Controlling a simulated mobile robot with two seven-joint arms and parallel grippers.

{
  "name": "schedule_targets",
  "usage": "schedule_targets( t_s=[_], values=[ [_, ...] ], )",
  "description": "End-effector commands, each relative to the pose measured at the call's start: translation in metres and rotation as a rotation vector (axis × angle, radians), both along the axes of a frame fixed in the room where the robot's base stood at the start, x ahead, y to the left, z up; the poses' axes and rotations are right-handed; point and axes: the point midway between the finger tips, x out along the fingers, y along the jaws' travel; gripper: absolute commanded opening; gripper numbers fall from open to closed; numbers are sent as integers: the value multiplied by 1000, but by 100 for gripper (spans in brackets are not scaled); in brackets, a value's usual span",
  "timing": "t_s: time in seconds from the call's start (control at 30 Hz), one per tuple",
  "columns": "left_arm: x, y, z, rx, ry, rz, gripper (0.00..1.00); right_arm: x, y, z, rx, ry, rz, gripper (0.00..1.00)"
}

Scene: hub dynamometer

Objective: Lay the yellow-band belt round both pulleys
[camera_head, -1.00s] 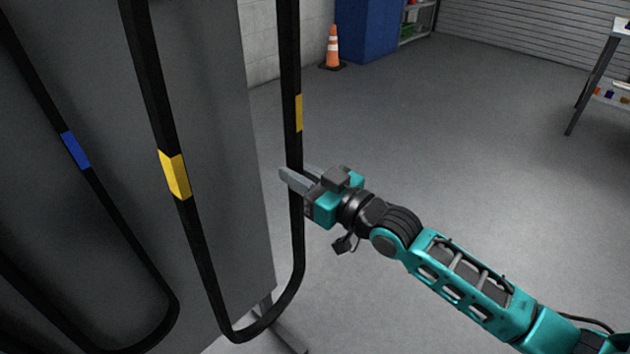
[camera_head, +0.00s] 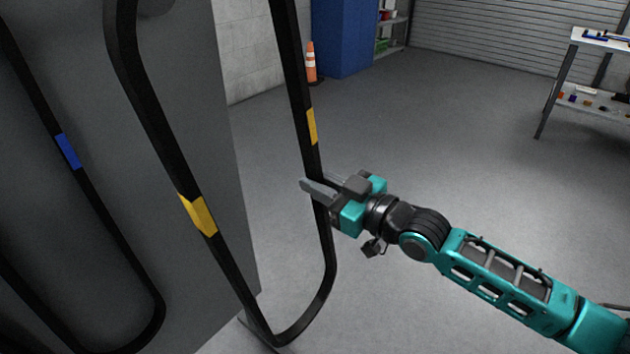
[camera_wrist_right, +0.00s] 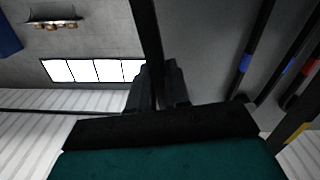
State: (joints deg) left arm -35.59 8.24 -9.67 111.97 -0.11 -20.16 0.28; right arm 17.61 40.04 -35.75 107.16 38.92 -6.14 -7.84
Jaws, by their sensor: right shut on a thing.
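The yellow-band belt (camera_head: 311,165) is a black loop with yellow patches on both of its hanging strands. It hangs in front of a grey panel in the head view, its rounded bottom end low in the picture. My right gripper (camera_head: 311,190) is shut on the right strand, just below that strand's yellow patch. In the right wrist view the belt strand (camera_wrist_right: 149,45) runs down between the fingers of my right gripper (camera_wrist_right: 158,88). The left strand hangs free. No pulley can be made out. My left gripper is not in view.
A belt with a blue band (camera_head: 67,150) hangs at the left on the grey panel (camera_head: 185,120). An orange cone (camera_head: 311,62), a blue cabinet (camera_head: 342,38) and a workbench (camera_head: 590,42) stand farther back.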

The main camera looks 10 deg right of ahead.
Motion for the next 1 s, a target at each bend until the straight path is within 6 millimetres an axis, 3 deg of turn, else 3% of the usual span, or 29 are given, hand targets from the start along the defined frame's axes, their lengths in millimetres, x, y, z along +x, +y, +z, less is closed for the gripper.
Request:
schedule_targets(
  t_s=[0.03,0.67,1.0],
  values=[
    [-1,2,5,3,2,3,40,-4,-1,10,-24,-22,2,0],
    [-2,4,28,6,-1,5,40,-47,-15,69,-394,-311,2,0],
    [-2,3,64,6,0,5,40,-71,1,101,-650,-510,1,0]
  ],
)
